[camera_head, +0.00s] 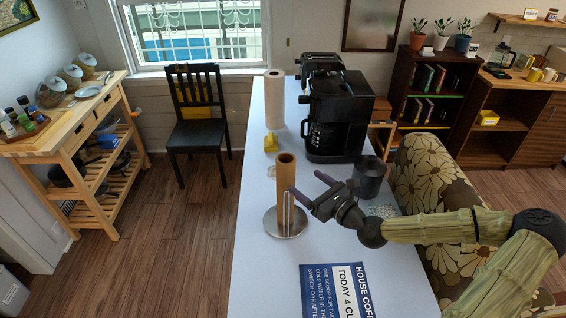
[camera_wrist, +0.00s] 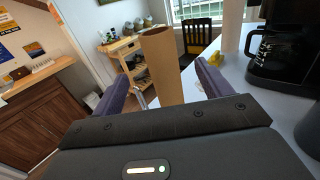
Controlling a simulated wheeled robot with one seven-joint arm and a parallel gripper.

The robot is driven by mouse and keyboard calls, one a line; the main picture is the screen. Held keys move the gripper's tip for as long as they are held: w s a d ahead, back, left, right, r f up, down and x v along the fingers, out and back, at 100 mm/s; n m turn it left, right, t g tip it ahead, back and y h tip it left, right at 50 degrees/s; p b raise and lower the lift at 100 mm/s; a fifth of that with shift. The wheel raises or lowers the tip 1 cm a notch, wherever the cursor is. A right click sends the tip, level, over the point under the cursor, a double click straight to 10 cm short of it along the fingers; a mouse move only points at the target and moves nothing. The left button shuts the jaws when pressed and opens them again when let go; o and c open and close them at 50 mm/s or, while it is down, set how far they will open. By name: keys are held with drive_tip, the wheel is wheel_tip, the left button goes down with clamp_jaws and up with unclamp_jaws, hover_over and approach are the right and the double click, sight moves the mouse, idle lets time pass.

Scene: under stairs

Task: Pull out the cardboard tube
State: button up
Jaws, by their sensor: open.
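The brown cardboard tube (camera_head: 286,192) stands upright on a round metal holder base (camera_head: 270,222) on the white table. A thin metal rod rises beside it on the base. My gripper (camera_head: 304,196) is open, just right of the tube in the head view, with its fingers pointing left towards it. In the wrist view the tube (camera_wrist: 162,66) shows beyond and between the two open fingers (camera_wrist: 166,88). I cannot tell whether either finger touches it. The tube's lower end is hidden behind the gripper body in the wrist view.
A black coffee maker (camera_head: 337,115), a paper towel roll (camera_head: 274,100) and a yellow object (camera_head: 270,142) stand farther back. A dark canister (camera_head: 369,178) is right behind my gripper. A blue sign (camera_head: 338,290) lies at the front. The table's left side is clear.

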sight(281, 164)
drive_tip(key=p+x, duration=0.3)
drive_tip(key=x, duration=0.9)
drive_tip(key=shift+p, duration=0.4)
drive_tip(key=shift+s, duration=0.1)
drive_tip(key=shift+c, duration=0.4)
clamp_jaws()
